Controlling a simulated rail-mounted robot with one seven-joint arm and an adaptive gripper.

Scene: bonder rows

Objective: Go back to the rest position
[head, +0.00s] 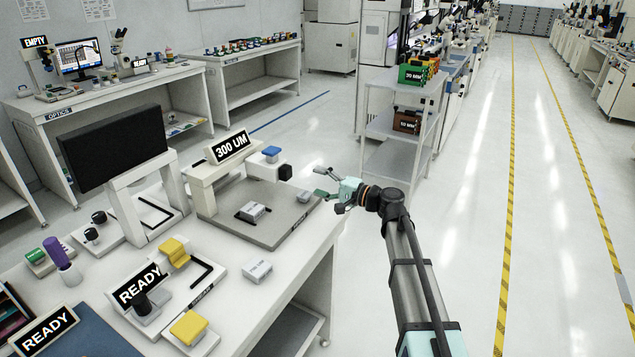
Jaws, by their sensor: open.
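My gripper (333,197) is at the end of my arm, which reaches up from the lower right. Its fingers are spread apart with nothing between them. It hangs beside the right edge of the white bench (318,243), close to the grey plate (283,236) of the station with the "300 UM" sign (232,147). A small grey block (254,211) sits on that plate. A second pale block (257,270) lies on the bench in front of the plate. I cannot tell the gripper's exact height above the bench edge.
The bench holds a black screen (113,147), yellow-topped fixtures (189,327) and a "READY" sign (139,286). A shelf cart (393,133) with green and brown boxes stands behind my gripper. The aisle floor (475,200) on the right is clear, with yellow-black lines.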

